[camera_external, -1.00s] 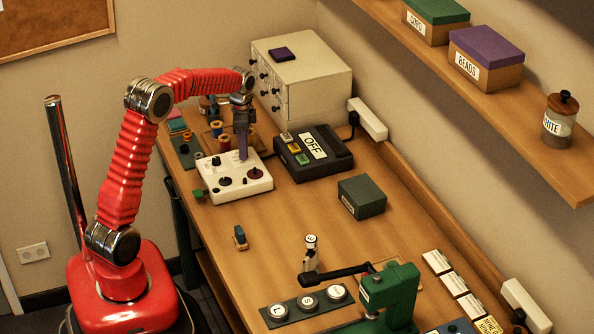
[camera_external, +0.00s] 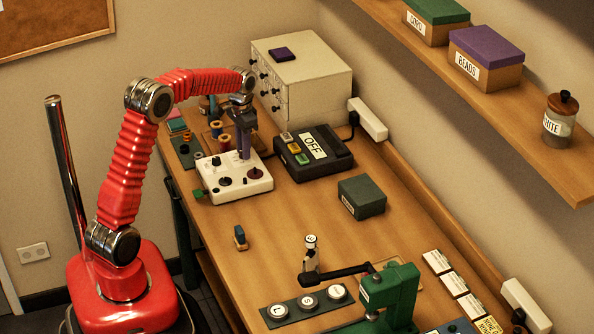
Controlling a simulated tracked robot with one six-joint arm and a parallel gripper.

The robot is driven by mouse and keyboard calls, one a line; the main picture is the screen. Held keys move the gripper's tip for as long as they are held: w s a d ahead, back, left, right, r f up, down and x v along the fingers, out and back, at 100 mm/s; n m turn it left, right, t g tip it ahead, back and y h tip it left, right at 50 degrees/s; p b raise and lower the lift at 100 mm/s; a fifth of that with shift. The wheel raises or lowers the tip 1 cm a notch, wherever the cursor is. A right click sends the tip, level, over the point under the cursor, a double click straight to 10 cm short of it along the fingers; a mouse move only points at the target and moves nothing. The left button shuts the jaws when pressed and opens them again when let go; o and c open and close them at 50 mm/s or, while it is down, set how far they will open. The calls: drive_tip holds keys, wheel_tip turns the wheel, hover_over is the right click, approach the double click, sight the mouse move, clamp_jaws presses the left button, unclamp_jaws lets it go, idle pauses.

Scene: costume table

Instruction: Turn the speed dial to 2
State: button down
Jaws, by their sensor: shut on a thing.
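The white control box (camera_external: 235,191) stands on the table below my arm. A black knob (camera_external: 216,161) and two dark round parts, one on the left (camera_external: 225,181) and one on the right (camera_external: 254,173), show on its top. My gripper (camera_external: 245,156) points straight down at the back of the box, with its purple fingers at the top face. It is shut on a small knob, taken to be the speed dial, which the fingers hide. The dial's marks and pointer cannot be read.
A dark box with an OFF label (camera_external: 313,148) stands close to the right. Thread spools (camera_external: 217,127) and a cream drawer cabinet (camera_external: 325,88) stand behind.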

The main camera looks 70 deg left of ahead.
drive_tip(key=n, duration=0.6)
drive_tip(key=shift+n, duration=0.3)
drive_tip(key=n, duration=0.5)
drive_tip(key=shift+n, duration=0.3)
drive_tip(key=c, duration=1.5)
unclamp_jaws()
drive_tip(key=shift+r, duration=0.1)
wheel_tip(320, 180, up, 14)
drive_tip(key=shift+f, duration=0.25)
